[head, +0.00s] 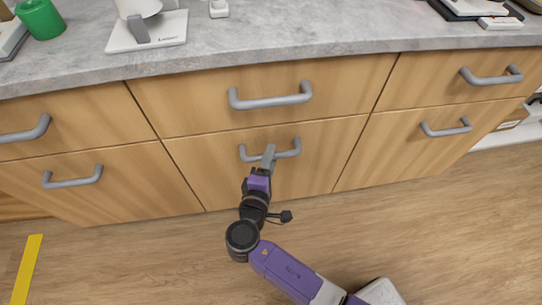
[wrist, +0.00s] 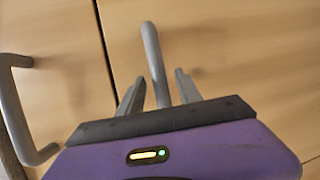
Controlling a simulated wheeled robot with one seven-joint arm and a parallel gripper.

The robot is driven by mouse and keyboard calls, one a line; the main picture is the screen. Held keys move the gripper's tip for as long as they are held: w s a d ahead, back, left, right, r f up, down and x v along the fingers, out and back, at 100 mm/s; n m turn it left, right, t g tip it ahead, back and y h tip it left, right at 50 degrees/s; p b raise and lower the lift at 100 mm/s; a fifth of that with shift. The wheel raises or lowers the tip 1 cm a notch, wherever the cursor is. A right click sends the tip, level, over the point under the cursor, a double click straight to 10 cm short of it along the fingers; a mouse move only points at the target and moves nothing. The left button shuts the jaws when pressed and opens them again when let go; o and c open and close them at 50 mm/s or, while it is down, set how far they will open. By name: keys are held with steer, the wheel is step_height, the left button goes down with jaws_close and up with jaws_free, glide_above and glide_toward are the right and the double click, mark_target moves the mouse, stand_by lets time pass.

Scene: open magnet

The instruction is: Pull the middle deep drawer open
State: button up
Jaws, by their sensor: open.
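The middle deep drawer (head: 210,172) is the lower wooden front in the centre column, and it sits flush with its neighbours. Its grey bar handle (head: 287,154) runs across the upper part of the front. My gripper (head: 268,158) is at the middle of this handle and hides part of it. In the wrist view my gripper (wrist: 160,90) is open, and the handle (wrist: 153,55) appears between its two fingers, with a gap on each side. Whether the fingertips reach past the bar cannot be told.
A shallower drawer (head: 190,100) with its own handle (head: 270,98) is directly above. Similar drawers stand left and right, all shut. The grey countertop (head: 300,40) holds a green cup (head: 40,20) and a white stand (head: 145,32). The wooden floor (head: 420,220) in front is clear.

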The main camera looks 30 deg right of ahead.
steer(key=shift+w+d+f, duration=0.1)
steer(key=shift+w+d, duration=0.3)
steer(key=shift+w, duration=0.1)
jaws_close()
stand_by(1.2)
